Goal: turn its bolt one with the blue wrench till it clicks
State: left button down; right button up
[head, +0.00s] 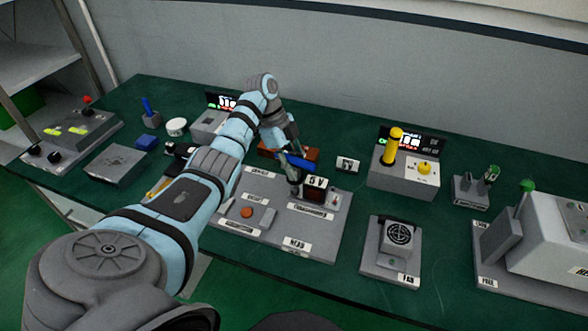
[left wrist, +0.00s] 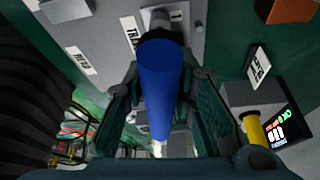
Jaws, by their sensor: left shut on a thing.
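The blue wrench (head: 298,163) is in my left gripper (head: 287,152), above the right part of the grey board (head: 265,238). In the left wrist view, the wrench's blue handle (left wrist: 163,85) lies between the two fingers of the left gripper (left wrist: 160,110). The wrench's dark far end is at a grey fitting (left wrist: 155,16) on the board, by a label that is partly covered. The bolt itself is hidden behind the wrench, so I cannot tell how the end sits on it. My right gripper is not in view.
The fan unit (head: 392,249) stands right of the board. Behind it is a grey box with a yellow handle (head: 393,143) and a lit screen. A grey machine (head: 548,240) fills the right end. Control panels (head: 72,134) stand at the left.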

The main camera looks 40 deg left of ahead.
pick_arm(q)
jog(key=shift+m+g+b, duration=0.3)
jog(key=shift+m+b, duration=0.3)
jog(key=shift+m, duration=0.1)
jog(key=shift+r+n+p, duration=0.15)
jog(key=shift+n+p, duration=0.15)
jog(key=shift+p, duration=0.4)
jog(key=n+t+p, duration=0.1)
jog(key=n+p, duration=0.2)
jog(key=p, duration=0.3)
jog(key=shift+s+n+t+p, duration=0.1)
jog(key=shift+n+t+p, duration=0.35)
jog(key=shift+p, duration=0.4)
jog(key=shift+y, duration=0.3)
